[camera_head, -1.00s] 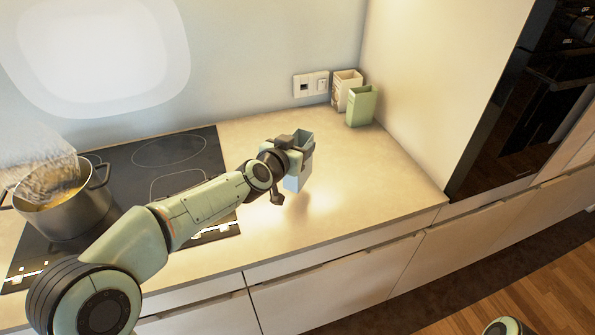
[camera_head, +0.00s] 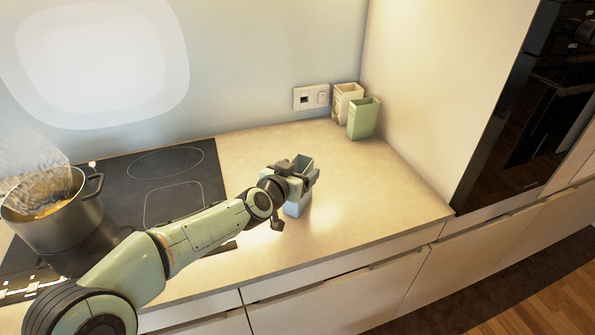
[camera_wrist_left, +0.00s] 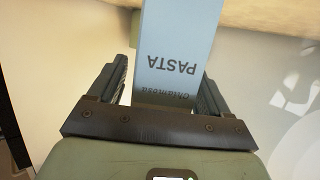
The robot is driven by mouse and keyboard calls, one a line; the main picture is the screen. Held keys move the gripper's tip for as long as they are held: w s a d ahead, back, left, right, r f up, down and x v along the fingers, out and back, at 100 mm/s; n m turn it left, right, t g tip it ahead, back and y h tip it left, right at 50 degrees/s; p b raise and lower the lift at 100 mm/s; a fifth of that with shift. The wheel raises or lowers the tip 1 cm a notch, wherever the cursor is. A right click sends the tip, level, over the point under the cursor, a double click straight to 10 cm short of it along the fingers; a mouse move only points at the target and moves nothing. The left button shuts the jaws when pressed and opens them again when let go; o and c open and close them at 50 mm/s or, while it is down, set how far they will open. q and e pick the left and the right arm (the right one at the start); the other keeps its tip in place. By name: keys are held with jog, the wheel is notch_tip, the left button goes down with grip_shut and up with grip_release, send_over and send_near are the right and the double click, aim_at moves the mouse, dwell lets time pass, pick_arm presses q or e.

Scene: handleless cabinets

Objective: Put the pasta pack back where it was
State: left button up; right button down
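The pasta pack (camera_head: 297,205) is a light blue box with an open top, upright at the middle of the counter. It seems to rest on the counter, though contact is hard to tell. My left gripper (camera_head: 291,175) is around its upper part. In the left wrist view the pack (camera_wrist_left: 172,60), printed "PASTA", stands between the fingers of the left gripper (camera_wrist_left: 165,90). A light gap shows between the left finger and the pack, so the gripper looks open. The right finger is very close to the pack; touch cannot be told. My right gripper is out of view.
A green box (camera_head: 363,119) and a whitish box (camera_head: 346,101) stand at the back corner by the wall sockets (camera_head: 311,97). A steaming pot (camera_head: 60,218) is on the black hob (camera_head: 170,165) at left. Free counter (camera_head: 380,200) lies right of the pack.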

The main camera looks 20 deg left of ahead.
pick_arm(q)
jog(key=shift+r, duration=0.2)
jog(key=shift+s+a, duration=0.1)
jog(key=shift+s, duration=0.25)
jog(key=v, duration=1.1)
jog(key=shift+s+r, duration=0.1)
